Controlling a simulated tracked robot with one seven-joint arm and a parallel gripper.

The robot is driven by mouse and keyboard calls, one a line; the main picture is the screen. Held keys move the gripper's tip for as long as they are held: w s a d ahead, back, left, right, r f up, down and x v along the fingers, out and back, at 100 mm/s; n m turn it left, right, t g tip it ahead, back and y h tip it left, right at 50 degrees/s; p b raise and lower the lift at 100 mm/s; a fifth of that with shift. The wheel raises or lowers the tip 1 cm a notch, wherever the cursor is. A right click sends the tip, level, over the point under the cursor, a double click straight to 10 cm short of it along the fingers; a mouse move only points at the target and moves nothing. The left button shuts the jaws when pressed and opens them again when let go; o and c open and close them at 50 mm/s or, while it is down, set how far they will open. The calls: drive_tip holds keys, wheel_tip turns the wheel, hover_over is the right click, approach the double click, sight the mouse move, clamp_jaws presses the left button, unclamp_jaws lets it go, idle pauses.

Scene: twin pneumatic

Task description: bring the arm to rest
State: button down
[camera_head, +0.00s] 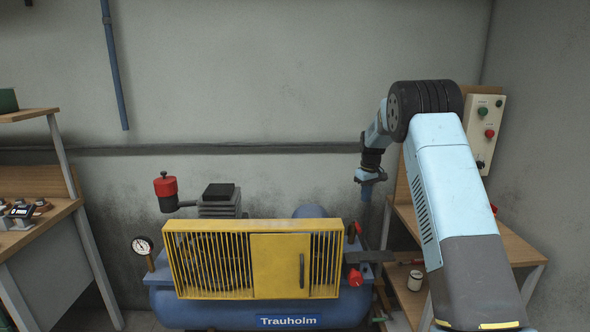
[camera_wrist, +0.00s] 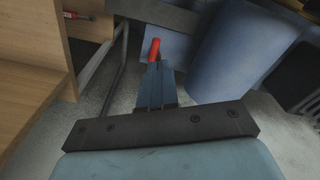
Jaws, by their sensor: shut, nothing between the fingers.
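My light-blue arm (camera_head: 450,190) rises at the right of the head view and bends over at a dark ribbed joint. My gripper (camera_head: 368,196) hangs below that bend, pointing down, near the wall and above the right end of the compressor. In the wrist view my gripper (camera_wrist: 155,72) has its blue fingers together, with nothing between them. A red part (camera_wrist: 154,48) shows just beyond the fingertips; I cannot tell its distance from them.
A blue compressor with a yellow guard (camera_head: 295,265) stands ahead. A wooden bench with a shelf (camera_head: 515,244) stands at right, partly behind my arm, beneath a control box (camera_head: 484,130). Another workbench (camera_head: 45,222) is at left.

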drive_tip(key=s+a+r+m+t, duration=0.1)
drive_tip(key=s+r+m+t, duration=0.15)
drive_tip(key=s+r, duration=2.15)
drive_tip(key=s+a+f+m+t, duration=0.1)
drive_tip(key=s+f+m+t, duration=0.1)
drive_tip(key=s, duration=2.9)
drive_tip(key=shift+s+f+m, duration=0.2)
drive_tip(key=shift+s+m, duration=0.2)
drive_tip(key=shift+m, duration=0.15)
drive_tip(key=c, duration=1.8)
unclamp_jaws()
drive_tip(key=shift+a+t, duration=0.1)
drive_tip(key=shift+t, duration=0.15)
drive_tip(key=shift+c, duration=0.2)
